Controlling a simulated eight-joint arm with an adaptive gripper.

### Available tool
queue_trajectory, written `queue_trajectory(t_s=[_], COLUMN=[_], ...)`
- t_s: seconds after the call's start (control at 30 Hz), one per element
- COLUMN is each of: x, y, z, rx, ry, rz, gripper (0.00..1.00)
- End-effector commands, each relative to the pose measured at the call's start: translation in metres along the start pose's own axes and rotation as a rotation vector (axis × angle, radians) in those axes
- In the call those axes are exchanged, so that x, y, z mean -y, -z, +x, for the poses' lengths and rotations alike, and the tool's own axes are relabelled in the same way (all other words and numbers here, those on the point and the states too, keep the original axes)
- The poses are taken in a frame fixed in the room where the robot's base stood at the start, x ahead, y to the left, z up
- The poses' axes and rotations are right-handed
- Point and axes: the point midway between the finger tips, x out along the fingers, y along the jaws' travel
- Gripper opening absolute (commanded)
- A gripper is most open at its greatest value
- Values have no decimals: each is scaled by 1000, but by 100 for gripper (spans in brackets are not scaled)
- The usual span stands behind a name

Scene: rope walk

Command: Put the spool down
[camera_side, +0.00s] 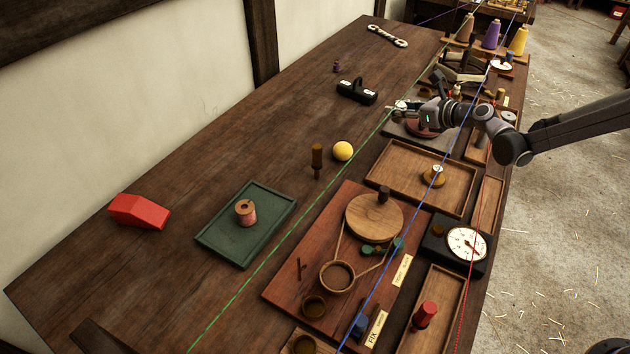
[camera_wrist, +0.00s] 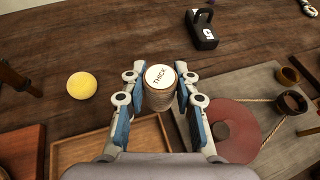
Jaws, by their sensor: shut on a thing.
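My gripper (camera_wrist: 159,78) is shut on a spool (camera_wrist: 160,96) whose pale round top reads "THICK". The spool sits between the two blue-and-white fingers. In the side view my gripper (camera_side: 400,107) reaches over the table from the right, near the far end, and the held spool is too small there to make out well. It looks raised, but I cannot tell how high. Another spool, with pink thread (camera_side: 246,215), stands upright on the green tray (camera_side: 216,238) at the left.
A yellow ball (camera_side: 342,151) and a wooden peg-like tool (camera_side: 317,158) stand mid-table. A black weight-like block (camera_side: 356,91) lies beyond my gripper. A shallow wooden tray (camera_side: 395,194) is nearby. Green, blue and red cords cross the table.

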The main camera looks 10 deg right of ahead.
Motion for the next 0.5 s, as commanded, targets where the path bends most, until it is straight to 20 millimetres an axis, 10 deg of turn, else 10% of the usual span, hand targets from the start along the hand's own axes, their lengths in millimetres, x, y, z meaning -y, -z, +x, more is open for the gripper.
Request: queue_trajectory(t_s=[0.5], x=[29], y=[-30], z=[-46], rx=[0], ry=[-1], rz=[-1], gripper=[0])
